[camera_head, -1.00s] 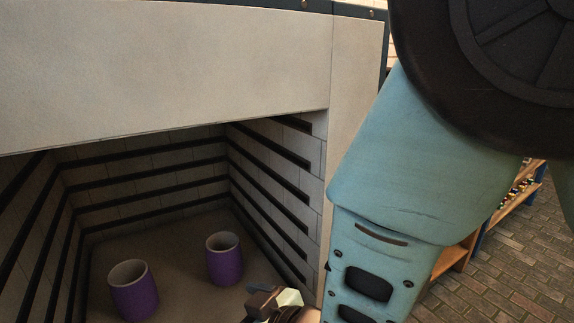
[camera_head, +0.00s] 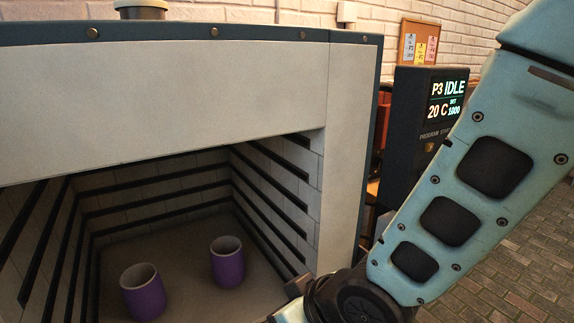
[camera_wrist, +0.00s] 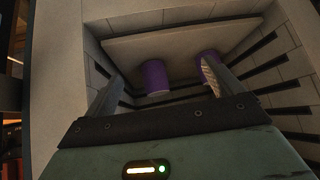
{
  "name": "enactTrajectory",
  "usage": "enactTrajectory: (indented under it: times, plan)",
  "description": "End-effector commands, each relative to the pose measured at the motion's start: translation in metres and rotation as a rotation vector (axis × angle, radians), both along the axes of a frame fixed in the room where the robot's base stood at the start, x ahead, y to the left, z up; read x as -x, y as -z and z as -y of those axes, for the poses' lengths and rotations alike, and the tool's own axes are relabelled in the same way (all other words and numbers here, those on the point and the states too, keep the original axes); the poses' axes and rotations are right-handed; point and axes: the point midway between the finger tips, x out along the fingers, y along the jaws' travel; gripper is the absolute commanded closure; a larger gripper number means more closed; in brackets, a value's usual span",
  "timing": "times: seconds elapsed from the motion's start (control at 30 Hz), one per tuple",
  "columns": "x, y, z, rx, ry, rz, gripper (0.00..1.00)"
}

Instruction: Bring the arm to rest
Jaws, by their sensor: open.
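My arm (camera_head: 450,215) reaches down along the right side of the head view, beside the kiln's right front edge. My gripper (camera_wrist: 165,85) shows in the wrist view with its two fingers spread and nothing between them. It faces the kiln's open chamber. In the head view the fingertips are out of sight below the frame. Two purple cups stand upright inside the kiln, one nearer at left (camera_head: 143,292) and one farther at right (camera_head: 227,262). Both also show in the wrist view, apart from the fingers or partly behind one.
The kiln's pale front (camera_head: 160,90) frames the chamber with slotted walls. A dark control panel (camera_head: 425,125) reading P3 IDLE, 20 C stands right of it. A notice board (camera_head: 420,42) hangs on the brick wall. Brick floor (camera_head: 530,240) is open at the right.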

Motion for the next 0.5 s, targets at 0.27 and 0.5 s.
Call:
enactTrajectory:
  times: [0.27,0.5]
  plan:
    - [0.058,-0.072,0.085,0.256,0.046,-0.290,0.08]
    - [0.109,-0.106,0.136,0.430,0.054,-0.459,0.08]
